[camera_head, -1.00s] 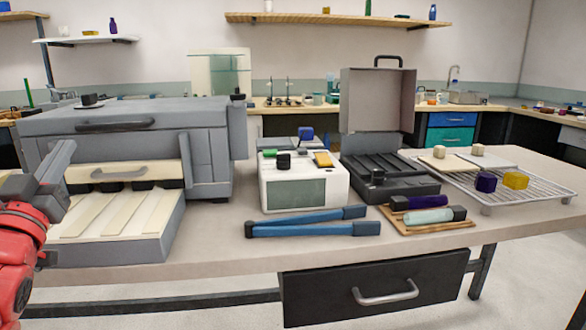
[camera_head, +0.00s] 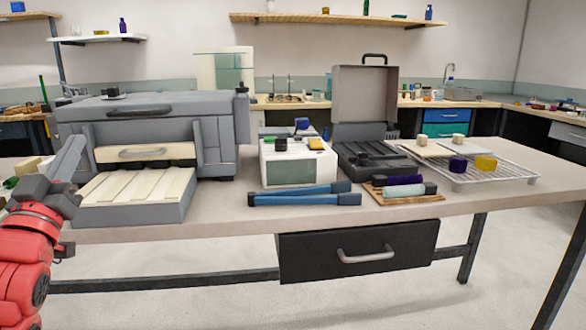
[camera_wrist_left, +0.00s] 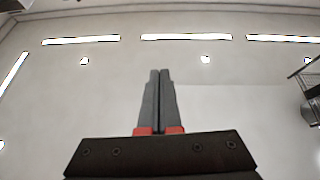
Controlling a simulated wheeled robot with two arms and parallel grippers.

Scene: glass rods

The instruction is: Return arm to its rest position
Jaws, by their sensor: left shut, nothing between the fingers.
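My left arm is red and comes in at the lower left of the head view. Its grey left gripper (camera_head: 72,158) points upward at the table's left end, in front of the grey box-shaped machine. In the left wrist view the left gripper (camera_wrist_left: 160,73) has its two fingers together, with nothing between them. My right gripper is in neither view.
The table (camera_head: 235,220) holds a grey machine (camera_head: 210,130) with a slatted tray, blue tongs (camera_head: 300,196), a white device (camera_head: 298,165), an open dark case (camera_head: 365,95), a wooden board with rods (camera_head: 435,197) and a wire rack (camera_head: 515,174). A drawer (camera_head: 355,255) hangs below.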

